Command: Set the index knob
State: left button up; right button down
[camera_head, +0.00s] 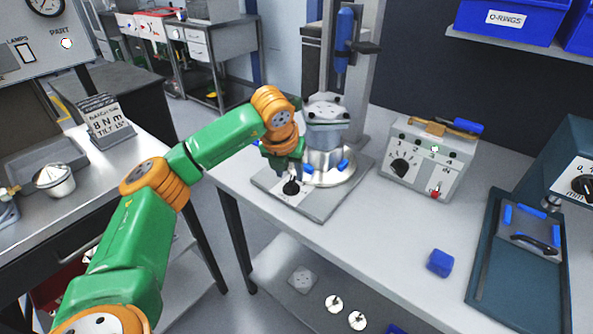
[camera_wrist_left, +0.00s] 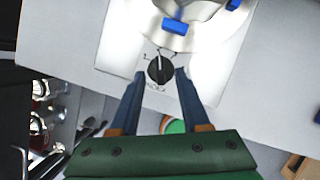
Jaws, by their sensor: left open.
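The index knob (camera_head: 291,187) is a black round knob on the light base plate of the fixture. In the left wrist view the knob (camera_wrist_left: 160,71) carries a pale pointer line toward the fixture, with partly hidden lettering below it. My left gripper (camera_head: 285,168) is open and points down close above the knob. In the wrist view its two dark fingers (camera_wrist_left: 160,80) lie on either side of the knob with gaps; whether they reach down to its height I cannot tell. The silver round fixture (camera_head: 327,165) with blue pads stands just behind. My right gripper is not in view.
A control box (camera_head: 428,158) with a black dial and red switch stands right of the fixture. A blue block (camera_head: 440,263) lies on the bench (camera_head: 385,240). A dark-framed machine (camera_head: 520,240) stands at the far right. The bench between is mostly clear.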

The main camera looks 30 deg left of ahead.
aim_at(291, 180)
pick_arm(q)
jog(key=x, duration=0.3)
jog(key=shift+s+f, duration=0.1)
jog(key=shift+s, duration=0.1)
jog(key=shift+w+f, duration=0.15)
jog(key=shift+w, duration=0.05)
jog(key=shift+s, duration=0.1)
grip_shut()
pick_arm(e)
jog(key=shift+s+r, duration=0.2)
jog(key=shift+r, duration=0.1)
pick_arm(q)
jog(key=shift+m, duration=0.3)
jog(key=shift+m+h, duration=0.3)
jog(key=shift+m, duration=0.3)
jog(key=shift+a+m+h, duration=0.1)
jog(key=shift+m+h, duration=0.3)
jog(key=shift+m, duration=0.4)
jog(key=m+h+p, duration=0.1)
jog(key=m+h, duration=0.1)
jog(key=m, duration=0.3)
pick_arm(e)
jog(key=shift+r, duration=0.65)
pick_arm(q)
jog(key=shift+m+p, duration=0.3)
